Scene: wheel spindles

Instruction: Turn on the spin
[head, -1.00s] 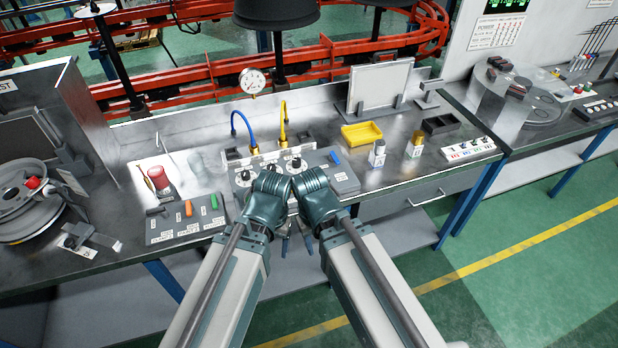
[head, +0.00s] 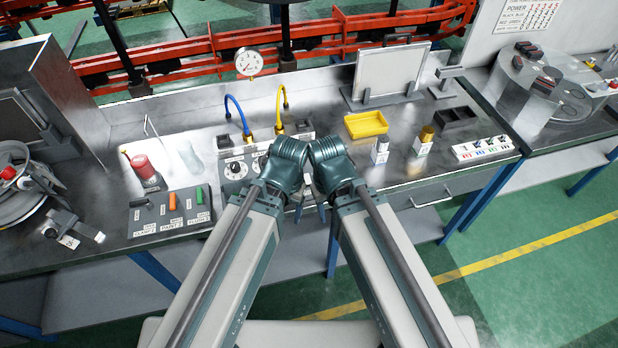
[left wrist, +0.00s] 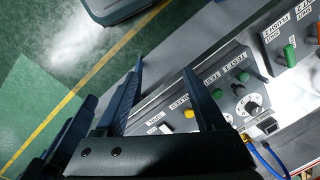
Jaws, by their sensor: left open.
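A grey control panel (head: 236,170) with round dials stands at the bench's front edge, partly hidden behind my wrists. In the head view both grippers are mostly hidden below my wrists. A wheel on a spindle with a red knob (head: 8,173) is at far left.
A switch panel (head: 150,228) with orange and green levers lies left of the dials. Green floor is open in front.

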